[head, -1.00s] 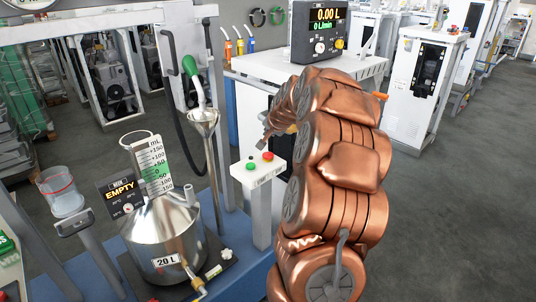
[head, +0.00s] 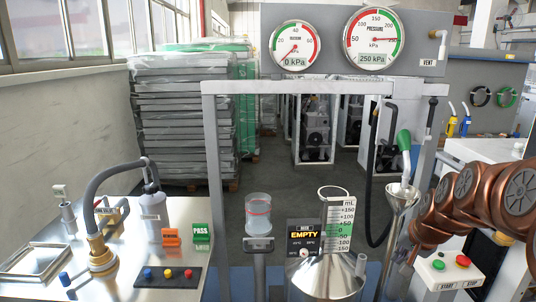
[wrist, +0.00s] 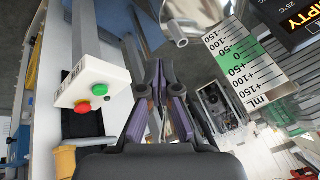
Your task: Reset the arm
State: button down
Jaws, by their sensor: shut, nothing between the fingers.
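My copper-coloured arm comes in from the right edge of the head view. My gripper cannot be made out there. In the wrist view my gripper (wrist: 157,92) is shut and empty, with its dark fingertips close together. The white start/stop button box (wrist: 92,88) with a green and a red button is to the left of the fingers in that view. The box also shows in the head view (head: 447,273), below the arm. No contact between the fingers and the box shows.
A steel can (head: 325,278) with a mL scale (head: 341,222) and an "EMPTY" display (head: 304,236) stands at bottom centre. A funnel (head: 402,196) on a tall stem stands beside the arm. A metal bench (head: 190,270) is at left. Two pressure gauges are above a grey frame.

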jog(key=s+a+n+g+y, duration=0.1)
jog(key=s+a+n+g, duration=0.25)
jog(key=s+a, duration=0.95)
jog(key=s+a+f+n+g+p, duration=0.1)
jog(key=s+a+n+g, duration=0.1)
jog(key=s, duration=0.8)
jog(key=s+a+f+n+g+h, duration=0.1)
jog(key=s+a+n+g, duration=0.1)
jog(key=s, duration=0.7)
jog(key=shift+s+a+f+p, duration=0.25)
jog(key=shift+s+p, duration=0.1)
jog(key=shift+s, duration=0.05)
